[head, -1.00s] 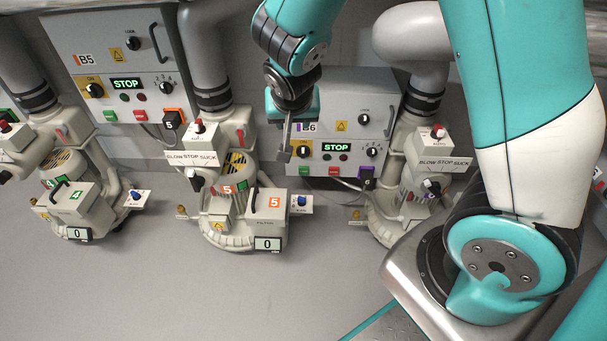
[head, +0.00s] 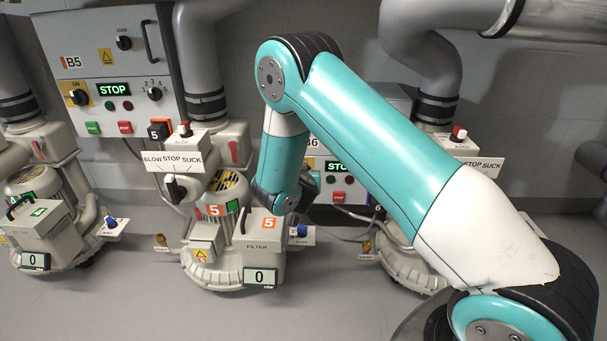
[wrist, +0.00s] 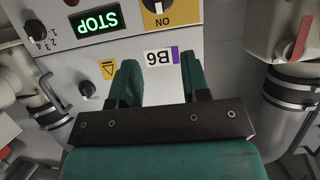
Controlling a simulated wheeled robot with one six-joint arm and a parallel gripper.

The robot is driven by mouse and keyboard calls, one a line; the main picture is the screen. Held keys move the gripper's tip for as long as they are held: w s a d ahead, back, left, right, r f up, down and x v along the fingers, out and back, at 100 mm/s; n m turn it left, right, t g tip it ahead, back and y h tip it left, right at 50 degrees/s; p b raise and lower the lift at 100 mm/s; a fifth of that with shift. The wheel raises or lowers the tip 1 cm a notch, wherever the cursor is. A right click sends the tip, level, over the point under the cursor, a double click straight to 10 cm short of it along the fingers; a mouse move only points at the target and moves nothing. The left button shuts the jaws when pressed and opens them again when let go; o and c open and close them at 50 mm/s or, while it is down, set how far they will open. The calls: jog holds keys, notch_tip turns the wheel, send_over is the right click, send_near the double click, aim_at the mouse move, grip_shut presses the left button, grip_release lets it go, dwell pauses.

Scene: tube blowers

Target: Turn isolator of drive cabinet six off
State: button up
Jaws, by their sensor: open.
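Drive cabinet six, a pale cabinet (wrist: 72,52) labelled B6, fills much of the wrist view, where it appears upside down. Its isolator is a dark knob (wrist: 156,6) on a yellow plate marked ON, at the top edge and partly cut off. Its green display (wrist: 98,22) reads STOP. My gripper (wrist: 159,62) is open and empty, its two green fingers apart below the isolator in the picture, either side of the B6 label (wrist: 160,57). In the head view my arm hides most of the cabinet; part of its STOP display (head: 337,166) shows.
Cabinet B5 (head: 105,75) stands to the left with its own ON knob (head: 78,96). Blower 5 with its filter box (head: 262,240) stands in front. Grey pipes flank cabinet six, and a blower control with a red knob (head: 458,132) is to its right. Floor in front is clear.

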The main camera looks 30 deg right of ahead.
jog(key=b+x, duration=0.4)
jog(key=x, duration=0.8)
jog(key=shift+w, duration=0.2)
jog(key=shift+d+f, duration=0.1)
jog(key=shift+d, duration=0.05)
grip_shut()
